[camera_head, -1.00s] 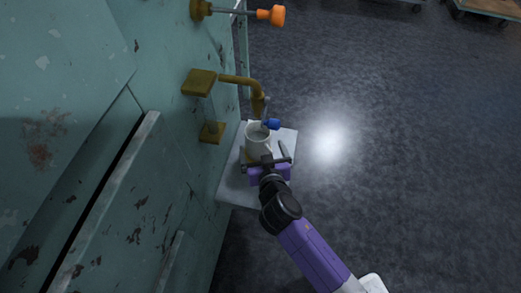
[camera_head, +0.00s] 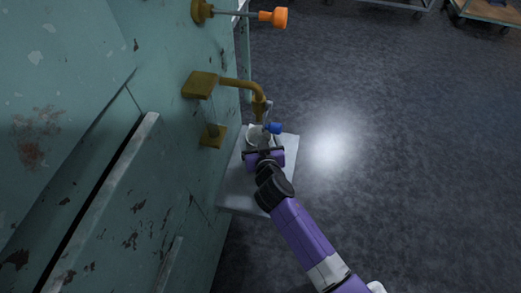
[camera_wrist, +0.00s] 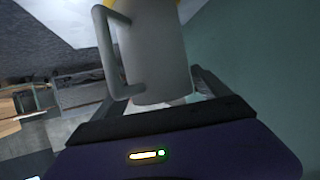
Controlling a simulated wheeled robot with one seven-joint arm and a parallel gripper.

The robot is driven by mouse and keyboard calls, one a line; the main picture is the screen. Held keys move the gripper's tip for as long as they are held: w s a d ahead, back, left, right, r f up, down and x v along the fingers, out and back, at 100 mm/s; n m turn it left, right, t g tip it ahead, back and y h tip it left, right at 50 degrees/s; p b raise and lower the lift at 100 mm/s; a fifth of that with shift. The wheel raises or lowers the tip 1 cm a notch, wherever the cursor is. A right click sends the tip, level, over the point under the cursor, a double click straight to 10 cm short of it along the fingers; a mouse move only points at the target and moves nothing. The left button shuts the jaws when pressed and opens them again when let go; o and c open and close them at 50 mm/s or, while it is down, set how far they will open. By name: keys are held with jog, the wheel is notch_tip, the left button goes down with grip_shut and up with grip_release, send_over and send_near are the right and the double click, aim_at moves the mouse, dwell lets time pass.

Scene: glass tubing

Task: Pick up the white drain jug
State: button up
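The white drain jug (camera_head: 252,131) stands on a pale square shelf (camera_head: 236,193), below the brass tap, in the head view. My gripper hides most of it there. In the wrist view the jug (camera_wrist: 160,50) looks grey and fills the upper middle, with its handle (camera_wrist: 105,55) on the left side. My gripper (camera_head: 264,147) is close against the near side of the jug. In the wrist view the right finger (camera_wrist: 210,84) is beside the jug with a small gap. The left finger is partly hidden near the handle. The fingers look spread and open.
A brass tap (camera_head: 258,100) comes out of the worn green wall (camera_head: 130,190) and hangs just above the jug. A blue knob (camera_head: 274,128) sits at the jug's right. An orange-knobbed rod (camera_head: 279,17) juts out farther back.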

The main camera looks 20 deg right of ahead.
grip_shut()
jog(key=shift+r, duration=0.1)
